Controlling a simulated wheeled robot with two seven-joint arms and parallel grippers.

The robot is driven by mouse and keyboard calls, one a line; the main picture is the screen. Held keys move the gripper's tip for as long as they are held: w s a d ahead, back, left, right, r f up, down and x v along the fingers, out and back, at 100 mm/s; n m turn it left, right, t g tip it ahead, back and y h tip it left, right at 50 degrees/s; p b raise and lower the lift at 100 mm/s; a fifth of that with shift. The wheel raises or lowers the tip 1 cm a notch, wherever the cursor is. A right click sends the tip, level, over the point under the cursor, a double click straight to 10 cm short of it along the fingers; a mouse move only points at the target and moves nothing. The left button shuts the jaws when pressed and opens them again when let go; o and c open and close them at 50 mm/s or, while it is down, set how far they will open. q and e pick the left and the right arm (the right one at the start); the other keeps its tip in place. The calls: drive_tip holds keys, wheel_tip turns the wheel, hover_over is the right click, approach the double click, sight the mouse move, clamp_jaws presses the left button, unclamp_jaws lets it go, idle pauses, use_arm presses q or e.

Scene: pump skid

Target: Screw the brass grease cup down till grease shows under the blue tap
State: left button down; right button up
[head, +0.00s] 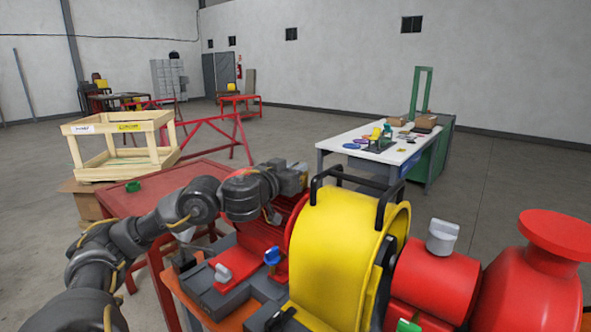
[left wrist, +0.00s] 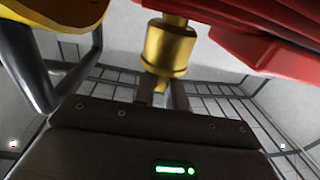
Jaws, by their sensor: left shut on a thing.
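The brass grease cup (left wrist: 168,48) shows in the left wrist view, hanging under a red housing. My left gripper (left wrist: 162,95) has its fingers on the cup's lower end and is shut on it. In the head view my left gripper (head: 292,178) reaches in behind the yellow guard; its fingertips and the cup are hidden there. The blue tap (head: 272,257) stands on the skid left of the guard, below my left wrist. I cannot make out any grease under it. My right gripper is in neither view.
The yellow guard (head: 335,245) with black handles stands close to my left wrist. A red pump body (head: 435,280) with a grey tap (head: 442,236) is to the right. A red table (head: 165,188) stands at left, a white workbench (head: 350,140) behind. The floor at right is clear.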

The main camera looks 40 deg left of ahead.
use_arm(q)
drive_tip(key=m+h, duration=0.1)
drive_tip(key=h, duration=0.1)
drive_tip(key=m+h, duration=0.2)
drive_tip(key=shift+a+f+h+b, duration=0.2)
drive_tip(key=shift+a+h+b, duration=0.15)
drive_tip(key=shift+h+b, duration=0.05)
drive_tip(key=shift+r+m+h, duration=0.15)
drive_tip(key=shift+m+h, duration=0.65)
drive_tip(key=shift+h, duration=0.4)
drive_tip(key=shift+w+a+r+m+g+h, duration=0.1)
drive_tip(key=shift+m+g+h, duration=0.25)
drive_tip(key=shift+h, duration=0.15)
drive_tip(key=shift+a+m+g+h, duration=0.1)
drive_tip(key=shift+m+g+h, duration=0.2)
drive_tip(key=shift+h, duration=0.2)
drive_tip(key=shift+m+g+h+p, duration=0.45)
drive_tip(key=shift+m+h+p, duration=0.3)
drive_tip(key=shift+h, duration=0.25)
drive_tip(key=shift+m+g+h, duration=0.3)
drive_tip(key=shift+h, duration=0.1)
